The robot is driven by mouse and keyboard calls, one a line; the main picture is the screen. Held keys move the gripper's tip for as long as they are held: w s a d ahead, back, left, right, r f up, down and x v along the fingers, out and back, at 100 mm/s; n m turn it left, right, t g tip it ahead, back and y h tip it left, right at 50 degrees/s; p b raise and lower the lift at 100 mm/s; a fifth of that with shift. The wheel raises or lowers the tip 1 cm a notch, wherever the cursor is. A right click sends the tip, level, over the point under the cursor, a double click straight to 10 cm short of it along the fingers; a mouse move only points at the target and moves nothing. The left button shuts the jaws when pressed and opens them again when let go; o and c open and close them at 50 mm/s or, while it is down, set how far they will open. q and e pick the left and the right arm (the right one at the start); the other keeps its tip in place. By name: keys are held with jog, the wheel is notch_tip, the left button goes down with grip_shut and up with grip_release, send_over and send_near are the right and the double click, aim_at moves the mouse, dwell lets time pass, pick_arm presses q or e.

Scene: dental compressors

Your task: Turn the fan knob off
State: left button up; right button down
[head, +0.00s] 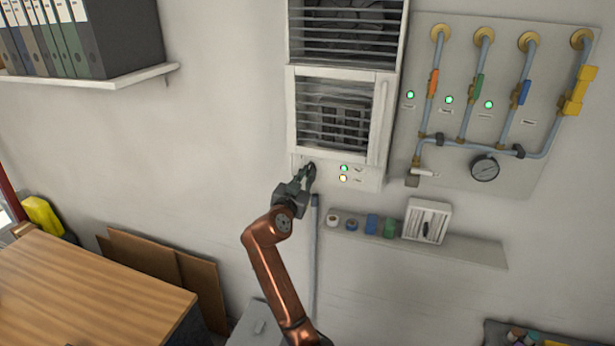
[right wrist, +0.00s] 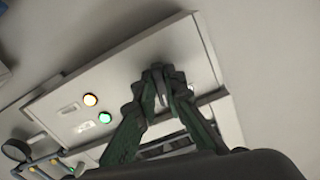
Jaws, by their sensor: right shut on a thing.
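The fan unit (head: 340,120) is a white wall box with a slatted grille. Its control panel (head: 365,178) lies along the lower edge and also shows in the right wrist view (right wrist: 125,75). My right gripper (head: 311,172) is at the left end of this panel, its fingers at the panel face. In the right wrist view its fingertips (right wrist: 162,82) are closed together around the knob's place. The fan knob is mostly or wholly hidden by the fingers, so its setting cannot be read. My left gripper is out of view.
A green light (head: 344,168) and a yellow light (head: 343,178) glow on the panel, right of my gripper. A pipe board with valves and a gauge (head: 485,168) is further right. A narrow shelf (head: 460,249) with small items is below. A wooden table (head: 80,290) stands lower left.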

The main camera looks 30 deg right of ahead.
jog(key=n, duration=0.2)
jog(key=shift+r+n, duration=0.15)
jog(key=shift+n, duration=0.25)
jog(key=n+p, duration=0.1)
jog(key=n, duration=0.1)
jog(key=shift+s+n, duration=0.1)
jog(key=shift+n, duration=0.3)
jog(key=n+p, duration=0.1)
jog(key=n, duration=0.1)
jog(key=n+p, duration=0.1)
jog(key=n, duration=0.2)
jog(key=shift+s+d+r+n, duration=0.1)
jog(key=shift+d+r+n, duration=0.05)
jog(key=shift+n, duration=0.15)
jog(key=c, duration=2)
grip_release()
jog(key=shift+c, duration=0.2)
jog(key=shift+o, duration=0.3)
